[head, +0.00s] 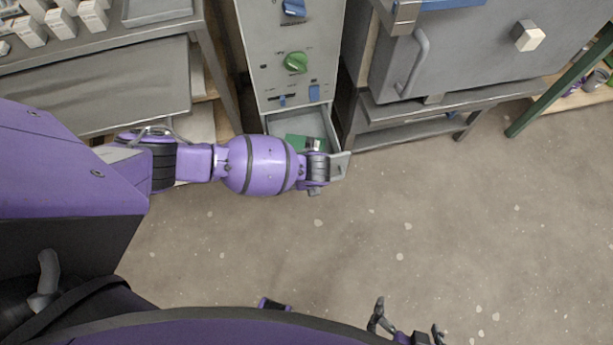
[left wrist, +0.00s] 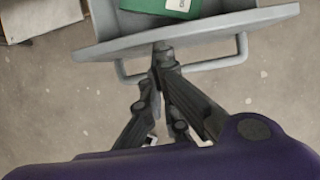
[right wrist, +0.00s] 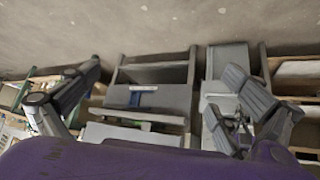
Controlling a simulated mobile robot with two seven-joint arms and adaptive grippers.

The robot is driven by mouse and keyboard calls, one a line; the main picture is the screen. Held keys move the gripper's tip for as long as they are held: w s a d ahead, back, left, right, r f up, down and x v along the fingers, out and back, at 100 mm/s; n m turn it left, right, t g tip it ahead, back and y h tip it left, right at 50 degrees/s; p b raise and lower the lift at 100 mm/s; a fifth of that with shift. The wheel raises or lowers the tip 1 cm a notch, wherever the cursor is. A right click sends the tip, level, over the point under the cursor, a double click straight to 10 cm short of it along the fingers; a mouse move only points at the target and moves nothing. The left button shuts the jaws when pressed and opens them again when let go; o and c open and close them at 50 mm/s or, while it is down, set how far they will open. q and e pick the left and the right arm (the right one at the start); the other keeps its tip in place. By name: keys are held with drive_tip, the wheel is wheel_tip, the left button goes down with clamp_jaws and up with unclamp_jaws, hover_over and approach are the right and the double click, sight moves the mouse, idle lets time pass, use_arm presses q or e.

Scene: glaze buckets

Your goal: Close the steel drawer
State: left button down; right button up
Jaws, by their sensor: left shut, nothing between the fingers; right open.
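The steel drawer (head: 338,166) stands pulled out at the bottom of the grey cabinet, with a green item (head: 296,141) inside. In the left wrist view the drawer's front panel (left wrist: 205,34) and its bar handle (left wrist: 222,62) show close up. My left gripper (left wrist: 162,50) is shut and empty, its tips at the outer face of the front, beside the left part of the handle; I cannot tell whether they touch. In the head view my left wrist covers part of the drawer. My right gripper (head: 407,318) is open and empty, low over the floor, away from the drawer.
The grey cabinet (head: 291,30) has a green knob (head: 296,62) and blue switches. A steel workbench (head: 100,90) stands to its left. A grey oven-like box (head: 470,60) on a stand is to its right. The floor (head: 430,220) in front is clear.

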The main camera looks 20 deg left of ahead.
use_arm(q)
drive_tip(key=w+a+b, duration=0.3)
drive_tip(key=w+a, duration=0.6)
drive_tip(key=w, duration=0.5)
drive_tip(key=shift+a+b, duration=0.15)
drive_tip(key=shift+b, duration=0.15)
drive_tip(key=shift+s, duration=0.15)
